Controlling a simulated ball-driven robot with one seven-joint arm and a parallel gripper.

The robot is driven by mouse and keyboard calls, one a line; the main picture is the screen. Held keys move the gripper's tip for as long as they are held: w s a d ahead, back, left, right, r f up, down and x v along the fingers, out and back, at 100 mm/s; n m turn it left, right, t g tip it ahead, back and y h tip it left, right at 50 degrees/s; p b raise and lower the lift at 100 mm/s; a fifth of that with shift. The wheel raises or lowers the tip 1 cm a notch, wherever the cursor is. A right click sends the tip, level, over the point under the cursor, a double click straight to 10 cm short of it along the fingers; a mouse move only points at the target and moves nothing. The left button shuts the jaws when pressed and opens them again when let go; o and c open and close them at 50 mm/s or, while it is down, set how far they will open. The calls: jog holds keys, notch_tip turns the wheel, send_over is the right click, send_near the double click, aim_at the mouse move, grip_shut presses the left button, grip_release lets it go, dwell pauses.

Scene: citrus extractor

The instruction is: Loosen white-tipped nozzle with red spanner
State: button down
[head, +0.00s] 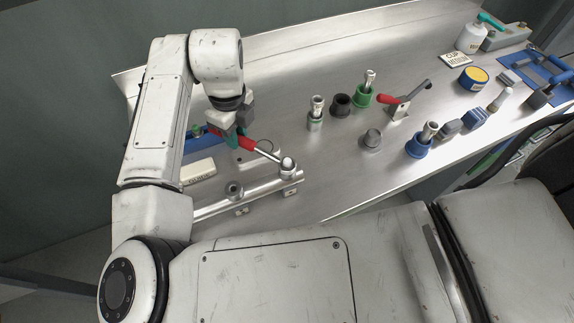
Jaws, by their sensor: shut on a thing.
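My gripper (237,139) is shut on the red handle of a spanner (247,144). The spanner's metal shaft slopes down to the right. Its head meets a pale-topped nozzle (288,165) at the right end of a metal pipe (262,190). This looks like the white-tipped nozzle. I cannot tell whether the spanner head is fully seated around it or only touching it. The gripper is above and to the left of the nozzle, and the fingers partly hide the handle.
A second, darker fitting (234,190) stands on the pipe to the left. A pale label block (197,172) lies behind it. Several nozzles and coloured holders, such as a green one (362,97), stand on the steel bench (300,70).

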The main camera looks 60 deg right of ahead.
jog(key=shift+d+m, duration=0.7)
jog(key=shift+d, duration=0.1)
dwell(0.4)
dwell(0.4)
jog(key=c, duration=1.4)
grip_release()
grip_shut()
jog(key=shift+d+b, duration=0.2)
jog(key=shift+b, duration=0.1)
jog(key=shift+r+p, duration=0.85)
jog(key=shift+r, duration=0.35)
dwell(1.6)
